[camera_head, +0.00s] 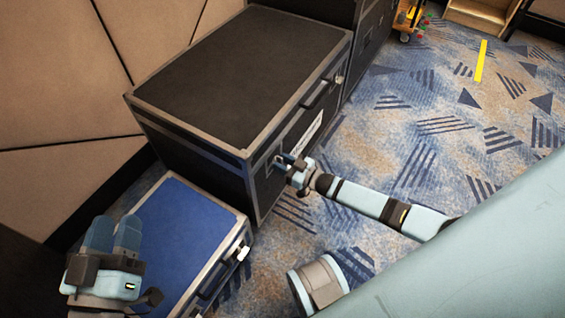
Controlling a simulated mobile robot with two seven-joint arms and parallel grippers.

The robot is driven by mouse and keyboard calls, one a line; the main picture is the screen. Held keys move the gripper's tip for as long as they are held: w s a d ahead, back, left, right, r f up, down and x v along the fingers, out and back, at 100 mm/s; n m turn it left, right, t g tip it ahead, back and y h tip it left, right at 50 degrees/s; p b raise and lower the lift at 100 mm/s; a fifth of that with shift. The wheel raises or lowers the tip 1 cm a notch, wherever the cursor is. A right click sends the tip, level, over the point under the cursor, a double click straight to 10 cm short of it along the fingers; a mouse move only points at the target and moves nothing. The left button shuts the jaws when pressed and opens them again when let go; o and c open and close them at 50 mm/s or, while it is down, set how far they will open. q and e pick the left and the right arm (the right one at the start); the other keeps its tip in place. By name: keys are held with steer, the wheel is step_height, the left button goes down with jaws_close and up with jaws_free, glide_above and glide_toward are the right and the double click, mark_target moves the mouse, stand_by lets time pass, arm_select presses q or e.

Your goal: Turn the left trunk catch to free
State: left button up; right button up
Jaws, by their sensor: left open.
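The black trunk (235,75) with grey metal edges stands in the middle left. Its front face carries a dark handle (318,95), a white label (307,133) and a small metal catch (339,79) toward the far end. My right gripper (283,161) is at the near end of that face, where the left catch would sit. The gripper covers this spot, so the catch's position and any contact cannot be made out. The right gripper's finger gap is too small to tell. My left gripper (113,234) is open and empty, above the blue case (185,235) at lower left.
The blue case stands close to the trunk's near end and has a bright catch (243,253) and a handle. A padded wall (60,90) runs behind both. Another dark case (370,40) adjoins the trunk's far end. Patterned carpet (430,130) lies open to the right.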

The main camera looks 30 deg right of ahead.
steer(key=shift+s, duration=0.1)
arm_select(q)
steer(key=shift+s+a+r+n+t+y+p, duration=0.1)
steer(key=shift+a+r+n+t+y+p, duration=0.1)
steer(key=shift+r+p, duration=0.55)
steer(key=shift+s+a+r+n+t+y+p, duration=0.1)
steer(key=shift+a+r+t+p, duration=0.2)
steer(key=shift+p, duration=0.8)
arm_select(e)
steer(key=v, duration=1.3)
steer(key=shift+s+d, duration=0.25)
arm_select(q)
steer(key=shift+d, duration=0.1)
steer(key=shift+r, duration=0.1)
